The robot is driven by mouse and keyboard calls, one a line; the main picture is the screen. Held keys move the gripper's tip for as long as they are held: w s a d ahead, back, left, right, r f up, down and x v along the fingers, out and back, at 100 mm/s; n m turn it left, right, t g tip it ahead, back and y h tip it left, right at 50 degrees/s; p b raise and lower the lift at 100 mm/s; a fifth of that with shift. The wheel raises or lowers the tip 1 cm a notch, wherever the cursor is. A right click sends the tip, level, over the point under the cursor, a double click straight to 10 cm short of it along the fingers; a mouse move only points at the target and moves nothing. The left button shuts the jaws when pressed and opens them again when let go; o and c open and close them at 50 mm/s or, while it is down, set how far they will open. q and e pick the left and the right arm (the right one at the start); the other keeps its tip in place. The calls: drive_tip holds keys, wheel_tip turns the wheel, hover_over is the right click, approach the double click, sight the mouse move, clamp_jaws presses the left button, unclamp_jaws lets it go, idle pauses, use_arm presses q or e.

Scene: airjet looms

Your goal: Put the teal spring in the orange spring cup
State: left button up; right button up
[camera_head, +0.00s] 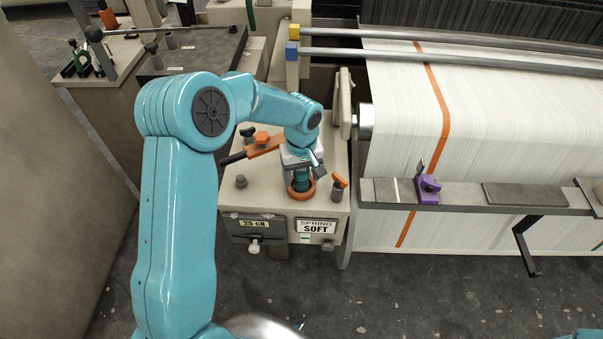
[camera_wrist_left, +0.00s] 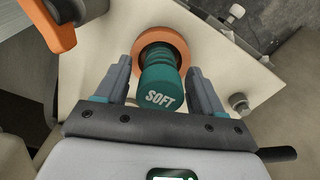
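The teal spring (camera_wrist_left: 161,82), marked SOFT on its end, stands with its far end inside the ring of the orange spring cup (camera_wrist_left: 178,41). In the head view the spring (camera_head: 302,184) shows dark green below my gripper, within the orange cup (camera_head: 301,194) on the beige box top. My left gripper (camera_wrist_left: 160,68) is over the cup, with one finger on each side of the spring and a gap to each finger. It is open; the head view shows it (camera_head: 303,170) pointing down. How deep the spring sits is hidden. My right gripper is not in view.
An orange-handled lever (camera_head: 265,147) lies behind the cup, and an orange-topped knob (camera_head: 339,182) stands close to its right. A label reading SPRING SOFT (camera_head: 316,227) is on the box front. The loom with white cloth (camera_head: 490,110) is to the right.

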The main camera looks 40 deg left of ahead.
use_arm(q)
wheel_tip(320, 180, up, 12)
drive_tip(key=shift+r, duration=0.2)
idle(0.5)
idle(0.4)
